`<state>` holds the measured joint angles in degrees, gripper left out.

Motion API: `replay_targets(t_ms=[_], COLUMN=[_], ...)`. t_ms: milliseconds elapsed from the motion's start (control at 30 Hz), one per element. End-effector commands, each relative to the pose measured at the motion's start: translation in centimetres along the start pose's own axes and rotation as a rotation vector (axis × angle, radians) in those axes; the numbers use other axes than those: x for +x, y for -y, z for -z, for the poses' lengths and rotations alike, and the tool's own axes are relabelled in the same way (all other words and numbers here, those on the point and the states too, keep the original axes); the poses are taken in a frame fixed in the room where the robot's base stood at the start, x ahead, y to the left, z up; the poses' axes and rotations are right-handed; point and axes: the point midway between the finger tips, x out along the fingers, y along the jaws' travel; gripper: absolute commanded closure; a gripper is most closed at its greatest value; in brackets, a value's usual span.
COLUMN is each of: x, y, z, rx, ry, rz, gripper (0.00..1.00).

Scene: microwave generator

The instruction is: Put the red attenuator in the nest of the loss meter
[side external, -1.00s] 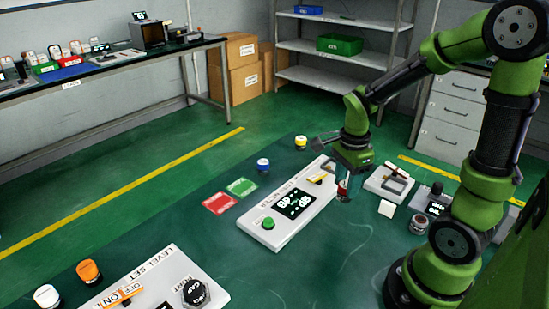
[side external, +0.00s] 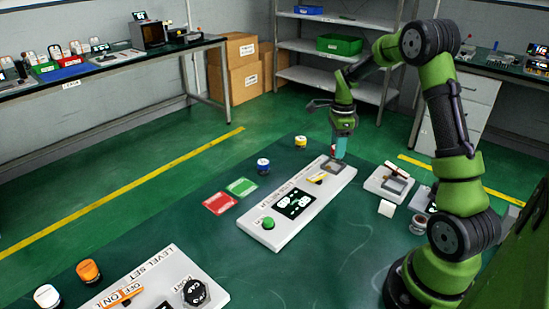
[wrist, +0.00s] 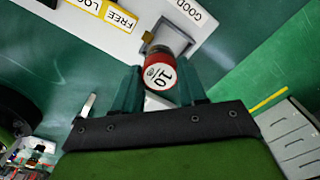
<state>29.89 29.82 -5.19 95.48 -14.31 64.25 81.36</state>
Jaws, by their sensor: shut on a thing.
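The red attenuator (wrist: 159,73), with a white face marked 10, is between the fingers of my gripper (wrist: 158,88) in the wrist view. My gripper is shut on it. In the side view my gripper (side external: 339,151) is at the far end of the white loss meter (side external: 272,222), with a bit of red showing at its fingers. The nest (wrist: 172,36), a grey square recess, lies just beyond the attenuator in the wrist view. In the side view the nest (side external: 331,167) is just below the fingers. I cannot tell whether the attenuator touches it.
Blue (side external: 263,166) and yellow (side external: 300,142) capped cylinders stand left of the meter's far end. Red (side external: 219,203) and green (side external: 241,187) cards lie to its left. A white fixture (side external: 375,184) and white block (side external: 386,208) are to its right. The Level Set box (side external: 150,280) is nearer.

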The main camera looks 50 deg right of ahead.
Motion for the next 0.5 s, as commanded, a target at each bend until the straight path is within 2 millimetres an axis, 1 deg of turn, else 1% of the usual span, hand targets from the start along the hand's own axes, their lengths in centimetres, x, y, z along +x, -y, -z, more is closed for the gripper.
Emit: replay_targets(t_ms=[67,167,367,500], x=[0.1,0.4,3.1,3.6], y=[0.8,1.1,1.0,1.1], z=[-0.1,-0.2,-0.2,-0.2], rx=[0.0,0.001,0.0,0.0], ry=[0.0,0.0,0.0,0.001], rz=[0.001,-0.001,-0.002,0.001], gripper=[1.0,1.0,1.0,1.0])
